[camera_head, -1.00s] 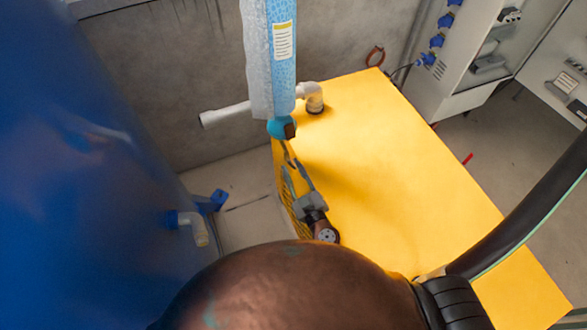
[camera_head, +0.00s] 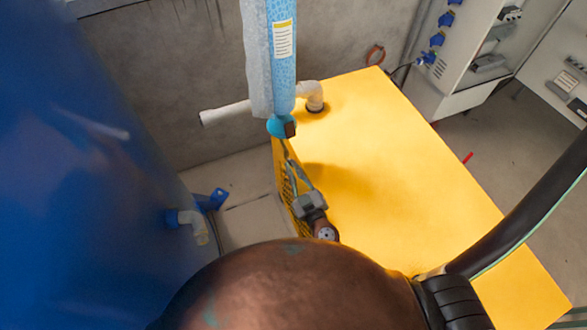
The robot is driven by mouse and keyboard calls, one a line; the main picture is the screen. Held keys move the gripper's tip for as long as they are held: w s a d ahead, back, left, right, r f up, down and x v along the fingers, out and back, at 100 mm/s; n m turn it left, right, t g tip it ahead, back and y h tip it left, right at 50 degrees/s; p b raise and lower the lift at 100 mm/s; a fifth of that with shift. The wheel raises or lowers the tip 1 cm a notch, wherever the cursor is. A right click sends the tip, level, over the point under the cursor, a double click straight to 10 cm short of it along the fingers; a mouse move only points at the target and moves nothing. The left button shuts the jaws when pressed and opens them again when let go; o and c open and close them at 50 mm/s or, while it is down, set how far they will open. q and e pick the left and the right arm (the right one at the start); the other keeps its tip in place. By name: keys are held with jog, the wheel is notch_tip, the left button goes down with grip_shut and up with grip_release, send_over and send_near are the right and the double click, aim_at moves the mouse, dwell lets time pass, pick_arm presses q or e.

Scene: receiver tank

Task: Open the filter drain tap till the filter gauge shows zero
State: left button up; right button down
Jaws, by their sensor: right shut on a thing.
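The filter (camera_head: 282,80), a tall light-blue column with a white and yellow label, hangs at the upper middle. Its lower end has a teal cap (camera_head: 279,126) with a small dark brown block (camera_head: 290,130) on its right. My right gripper (camera_head: 286,156) reaches up from below, its thin fingers just under the cap. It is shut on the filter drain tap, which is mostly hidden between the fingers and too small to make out. I cannot see a gauge face on the filter. My left gripper is not in view.
A yellow platform (camera_head: 400,180) with a mesh side lies right of and below the filter. A white elbow pipe (camera_head: 313,94) stands at its back. A big blue tank (camera_head: 90,180) with a small outlet (camera_head: 190,222) fills the left. An open grey cabinet (camera_head: 475,60) stands upper right.

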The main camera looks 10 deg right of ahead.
jog(key=shift+n, duration=0.3)
jog(key=shift+a+f+n, duration=0.1)
jog(key=shift+n, duration=6.2)
jog(key=c, duration=2.1)
grip_release()
jog(key=s, duration=0.4)
jog(key=s+d, duration=0.1)
jog(key=s, duration=0.3)
jog(key=s+d, duration=0.1)
jog(key=s, duration=0.3)
jog(key=shift+d, duration=0.1)
